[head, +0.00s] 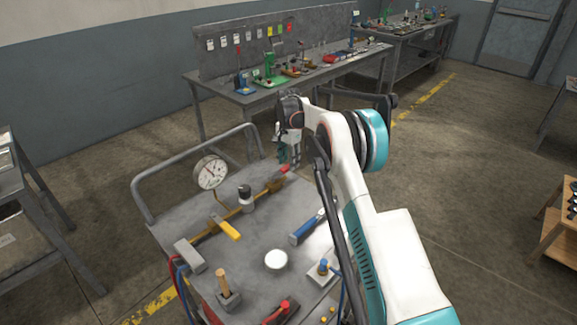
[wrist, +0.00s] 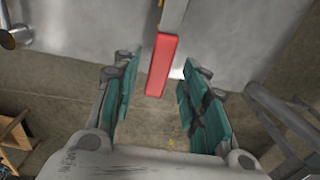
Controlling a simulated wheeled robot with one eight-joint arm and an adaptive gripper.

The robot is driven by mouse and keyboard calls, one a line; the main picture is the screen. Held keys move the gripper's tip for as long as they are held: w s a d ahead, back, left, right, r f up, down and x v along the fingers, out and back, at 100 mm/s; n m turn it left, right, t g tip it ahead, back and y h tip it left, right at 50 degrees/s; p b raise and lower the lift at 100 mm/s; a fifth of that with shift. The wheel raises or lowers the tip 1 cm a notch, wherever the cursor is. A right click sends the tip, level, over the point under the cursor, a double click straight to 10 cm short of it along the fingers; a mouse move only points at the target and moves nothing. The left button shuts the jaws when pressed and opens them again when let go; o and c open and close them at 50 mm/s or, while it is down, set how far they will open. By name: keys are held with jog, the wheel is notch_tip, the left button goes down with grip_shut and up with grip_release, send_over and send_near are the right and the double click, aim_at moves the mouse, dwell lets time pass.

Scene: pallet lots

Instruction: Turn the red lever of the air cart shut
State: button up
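The air cart (head: 262,215) is a grey wheeled cart with a pipe run and a round gauge (head: 211,172) on its top. The red lever (head: 284,169) is at the far end of the pipe, partly hidden by my gripper (head: 288,155). In the wrist view the red lever (wrist: 161,65) has a red grip on a grey bar that runs out of the top of the picture. My gripper (wrist: 159,75) is open, with one green-padded finger on each side of the red grip. Gaps show on both sides, so neither finger appears to touch it.
A yellow handle (head: 225,228) sits nearer along the same pipe. A blue-handled tool (head: 307,228), a white disc (head: 276,260) and a wooden-handled block (head: 226,287) are on the cart. The cart's rail (head: 192,169) rises at the far side. A workbench (head: 265,95) stands behind.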

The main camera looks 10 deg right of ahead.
jog(key=shift+f, duration=0.75)
jog(key=shift+c, duration=0.6)
grip_shut()
jog(key=shift+s, duration=0.1)
